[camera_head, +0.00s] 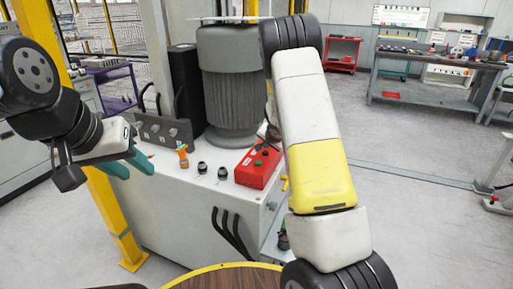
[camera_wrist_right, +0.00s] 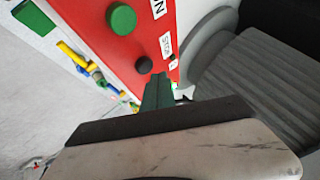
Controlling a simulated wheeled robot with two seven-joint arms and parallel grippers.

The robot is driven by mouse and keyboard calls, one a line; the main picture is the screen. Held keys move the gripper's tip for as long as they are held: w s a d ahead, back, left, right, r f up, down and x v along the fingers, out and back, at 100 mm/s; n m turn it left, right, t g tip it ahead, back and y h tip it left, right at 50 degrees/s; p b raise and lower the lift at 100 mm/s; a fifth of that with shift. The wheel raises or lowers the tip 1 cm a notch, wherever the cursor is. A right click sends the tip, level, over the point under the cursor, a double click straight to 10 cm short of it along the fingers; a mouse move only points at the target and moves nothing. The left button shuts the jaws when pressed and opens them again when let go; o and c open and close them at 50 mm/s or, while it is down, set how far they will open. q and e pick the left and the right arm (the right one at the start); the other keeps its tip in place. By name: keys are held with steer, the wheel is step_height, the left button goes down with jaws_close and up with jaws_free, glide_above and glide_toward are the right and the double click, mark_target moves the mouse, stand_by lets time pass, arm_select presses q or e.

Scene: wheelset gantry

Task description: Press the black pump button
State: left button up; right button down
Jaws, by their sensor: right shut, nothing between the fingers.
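A red control box (camera_head: 258,166) stands on the light cabinet, partly behind my right arm in the head view. In the right wrist view the red box (camera_wrist_right: 105,48) fills the top middle. It carries a green round button (camera_wrist_right: 122,18) and a smaller black button (camera_wrist_right: 144,65). My right gripper (camera_wrist_right: 160,80) is shut and empty, its teal fingertips just below and right of the black button; whether they touch the box I cannot tell. It is hidden in the head view. My left gripper (camera_head: 138,174) is open and empty, left of the cabinet.
A large grey motor (camera_head: 230,85) stands behind the box. The cabinet top (camera_head: 205,190) also holds black knobs (camera_head: 202,167) and an orange-green item (camera_head: 182,157). A yellow post (camera_head: 115,215) is at left, and a round wooden surface (camera_head: 225,278) in front.

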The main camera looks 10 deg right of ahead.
mark_target(266, 153)
steer(key=shift+f, duration=0.15)
steer(key=shift+f, duration=0.3)
steer(key=shift+f, duration=0.45)
stand_by(0.9)
steer(key=shift+r, duration=0.85)
steer(key=shift+r, duration=2.55)
